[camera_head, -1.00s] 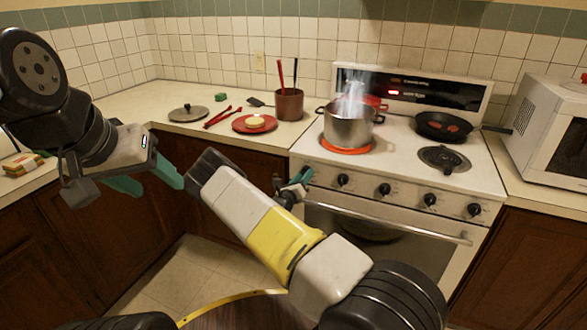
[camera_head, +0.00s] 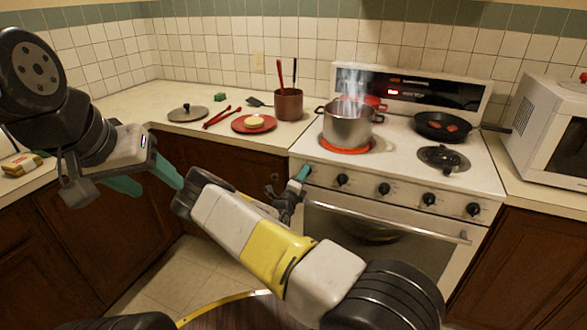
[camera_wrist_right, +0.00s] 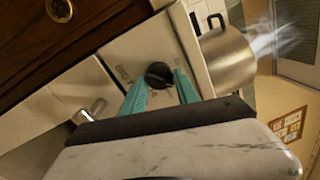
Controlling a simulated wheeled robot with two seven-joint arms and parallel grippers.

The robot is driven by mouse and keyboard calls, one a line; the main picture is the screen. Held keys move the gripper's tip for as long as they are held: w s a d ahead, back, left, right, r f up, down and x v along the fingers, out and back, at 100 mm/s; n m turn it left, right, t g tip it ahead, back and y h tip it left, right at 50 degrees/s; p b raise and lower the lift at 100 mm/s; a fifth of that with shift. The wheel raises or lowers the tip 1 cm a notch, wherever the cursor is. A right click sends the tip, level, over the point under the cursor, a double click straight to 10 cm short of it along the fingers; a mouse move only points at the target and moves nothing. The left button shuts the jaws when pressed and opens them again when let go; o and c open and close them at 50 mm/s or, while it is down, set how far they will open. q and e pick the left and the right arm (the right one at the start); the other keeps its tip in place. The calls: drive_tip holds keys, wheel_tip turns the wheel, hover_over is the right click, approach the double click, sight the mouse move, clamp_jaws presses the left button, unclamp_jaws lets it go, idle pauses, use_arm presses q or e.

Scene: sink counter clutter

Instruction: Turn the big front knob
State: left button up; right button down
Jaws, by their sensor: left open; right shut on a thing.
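A black round knob (camera_wrist_right: 158,75) on the stove's front panel shows in the right wrist view, between the teal fingers of my right gripper (camera_wrist_right: 160,84). The gripper is shut on it. In the head view my right gripper (camera_head: 301,174) is at the left end of the stove front and hides this knob. Several smaller-looking black knobs, the nearest of them this one (camera_head: 342,180), run to the right along the panel. My left gripper (camera_head: 150,182) is open and empty, out over the floor in front of the left counter.
A steaming pot (camera_head: 347,128) stands on a glowing red burner (camera_head: 345,149). A frying pan (camera_head: 442,127) is on the back right burner. The oven handle (camera_head: 390,224) runs below the knobs. A red plate (camera_head: 253,123) and utensil pot (camera_head: 288,105) are on the counter.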

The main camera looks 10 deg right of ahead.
drive_tip(key=shift+a+n, duration=0.1)
drive_tip(key=shift+n, duration=0.2)
drive_tip(key=c, duration=0.9)
unclamp_jaws()
drive_tip(key=shift+v, duration=3.85)
